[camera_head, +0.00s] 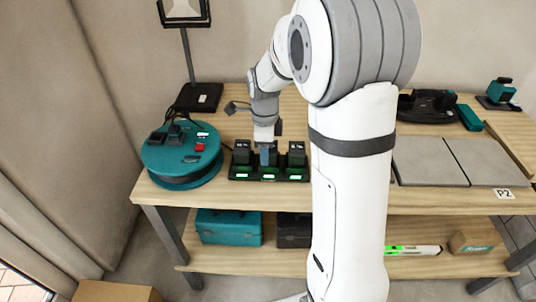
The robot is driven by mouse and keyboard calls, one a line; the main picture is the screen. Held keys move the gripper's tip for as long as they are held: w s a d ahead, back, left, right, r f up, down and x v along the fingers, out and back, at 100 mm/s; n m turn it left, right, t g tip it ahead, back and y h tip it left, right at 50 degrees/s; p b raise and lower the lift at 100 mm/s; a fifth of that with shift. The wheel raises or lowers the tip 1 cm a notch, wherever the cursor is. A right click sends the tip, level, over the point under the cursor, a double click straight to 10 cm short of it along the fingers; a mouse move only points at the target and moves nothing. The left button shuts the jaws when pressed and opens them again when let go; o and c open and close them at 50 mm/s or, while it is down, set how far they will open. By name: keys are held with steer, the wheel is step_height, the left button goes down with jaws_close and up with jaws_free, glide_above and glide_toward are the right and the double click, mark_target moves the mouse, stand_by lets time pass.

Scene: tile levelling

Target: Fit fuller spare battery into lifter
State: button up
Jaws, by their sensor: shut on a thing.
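A black charger (269,178) with three bays stands on the front of the bench. Its left battery (242,153) and right battery (297,153) are dark, upright blocks with small pale marks too small to read. My gripper (266,151) points down at the middle bay and is shut on the middle battery (273,148), partly hidden by the fingers. The battery looks to be still in or just over its bay; I cannot tell which. A black device with rounded ends (428,104), possibly the lifter, lies at the back right, partly behind my arm.
A teal cable reel (182,162) stands close left of the charger, a lamp base (196,98) behind it. Grey tiles (483,160) lie at right, near a teal tool (499,92). Teal case (228,227) is on the lower shelf. My arm blocks the bench's middle.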

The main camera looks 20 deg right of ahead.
steer(key=shift+c, duration=1.1)
steer(key=shift+r+p, duration=2.4)
steer(key=shift+r, duration=0.65)
steer(key=shift+s+f, duration=0.1)
